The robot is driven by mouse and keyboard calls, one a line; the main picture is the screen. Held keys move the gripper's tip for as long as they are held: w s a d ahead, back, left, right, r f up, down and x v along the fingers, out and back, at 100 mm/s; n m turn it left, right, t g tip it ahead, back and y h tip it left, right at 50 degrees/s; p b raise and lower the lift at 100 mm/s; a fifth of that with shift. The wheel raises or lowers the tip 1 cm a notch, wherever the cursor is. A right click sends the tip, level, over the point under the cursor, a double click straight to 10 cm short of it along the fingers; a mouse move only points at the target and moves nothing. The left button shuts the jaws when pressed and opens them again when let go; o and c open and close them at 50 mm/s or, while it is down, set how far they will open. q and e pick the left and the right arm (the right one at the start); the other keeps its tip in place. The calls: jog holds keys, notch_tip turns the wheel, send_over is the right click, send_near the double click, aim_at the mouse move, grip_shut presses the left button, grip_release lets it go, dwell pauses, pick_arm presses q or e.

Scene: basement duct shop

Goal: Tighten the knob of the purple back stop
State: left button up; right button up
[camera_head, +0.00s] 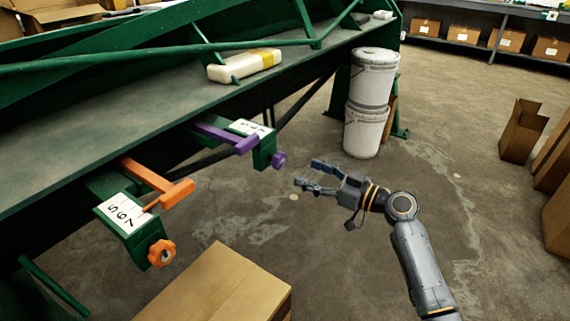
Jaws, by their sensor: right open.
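The purple back stop (228,136) sits on a green bracket at the front edge of the green machine. Its small purple knob (278,160) is on the outer end of that bracket, beside a white number scale (250,128). An orange back stop (158,184) with an orange knob (161,253) sits nearer, on its own bracket with a white number scale. My right gripper (299,174) is open and empty. Its fingers point left toward the purple knob, a short gap to the right of it and apart from it. My left gripper is not in view.
A cardboard box (220,285) stands below the orange stop. Two stacked white buckets (370,100) stand behind my right gripper. Open cardboard boxes (522,130) are at the right. A pale block (244,65) lies on the machine (120,120). The floor around my right arm is clear.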

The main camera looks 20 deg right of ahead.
aim_at(282, 162)
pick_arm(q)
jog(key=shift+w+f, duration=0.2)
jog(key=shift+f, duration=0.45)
pick_arm(e)
jog(key=x, duration=0.8)
jog(key=shift+w+a, duration=0.1)
jog(key=shift+w, duration=0.05)
jog(key=c, duration=1.1)
